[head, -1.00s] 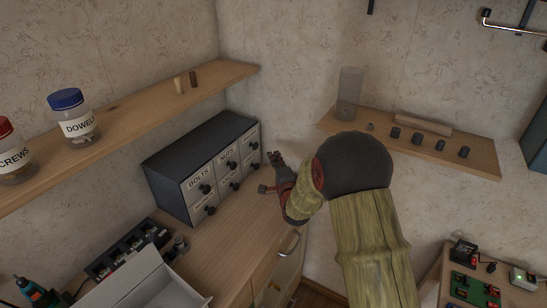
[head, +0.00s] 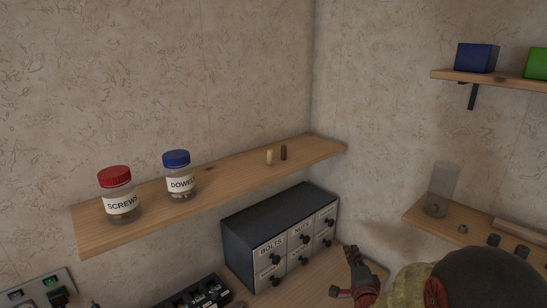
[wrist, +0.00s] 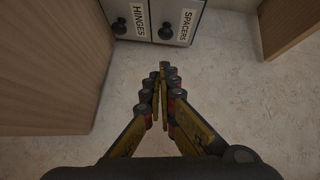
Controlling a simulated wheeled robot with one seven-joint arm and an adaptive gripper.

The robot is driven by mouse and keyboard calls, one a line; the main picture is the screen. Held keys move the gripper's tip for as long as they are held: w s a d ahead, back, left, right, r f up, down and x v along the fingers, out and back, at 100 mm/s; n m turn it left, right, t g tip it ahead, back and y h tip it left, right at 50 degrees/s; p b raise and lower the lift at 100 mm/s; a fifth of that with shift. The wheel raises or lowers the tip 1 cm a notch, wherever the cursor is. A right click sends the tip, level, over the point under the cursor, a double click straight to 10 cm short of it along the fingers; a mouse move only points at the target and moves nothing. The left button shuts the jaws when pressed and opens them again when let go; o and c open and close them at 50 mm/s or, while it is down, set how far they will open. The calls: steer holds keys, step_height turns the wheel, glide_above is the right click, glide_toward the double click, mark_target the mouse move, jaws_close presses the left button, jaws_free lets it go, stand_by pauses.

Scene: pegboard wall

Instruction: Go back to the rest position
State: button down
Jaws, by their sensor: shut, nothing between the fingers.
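My gripper (head: 352,262) shows at the lower right of the head view, just right of the dark drawer cabinet and apart from it. It is shut and empty. In the wrist view my gripper (wrist: 164,72) has its fingers together in front of the pale wall. The fronts of the drawers labelled HINGES (wrist: 124,20) and SPACERS (wrist: 178,20) show beyond it. My arm fills the lower right corner of the head view.
A wooden shelf (head: 235,183) holds a SCREWS jar (head: 120,196), a DOWELS jar (head: 178,176) and two small dowels. The drawer cabinet (head: 275,215) stands below. At right, a shelf (head: 425,216) carries a clear cylinder (head: 441,190). A higher shelf (head: 505,80) holds a blue bin (head: 476,57) and a green one.

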steer(key=s+a+r+n+g+y, duration=0.1)
steer(key=s+a+r+n+g, duration=0.3)
steer(key=s, duration=0.3)
steer(key=s+a+r+n+g, duration=0.2)
steer(key=s+r+n, duration=0.3)
steer(key=s, duration=0.2)
steer(key=s+a+n+g, duration=0.2)
steer(key=s+n, duration=0.2)
steer(key=s, duration=0.8)
steer(key=s+a+n+g+y, duration=0.1)
steer(key=s+a+n+g, duration=0.1)
steer(key=s, duration=0.9)
steer(key=n+g, duration=0.1)
steer(key=n, duration=0.1)
steer(key=shift+s+r+n, duration=0.3)
steer(key=shift+s+r, duration=0.05)
steer(key=shift+s, duration=0.05)
steer(key=c, duration=2.6)
jaws_free()
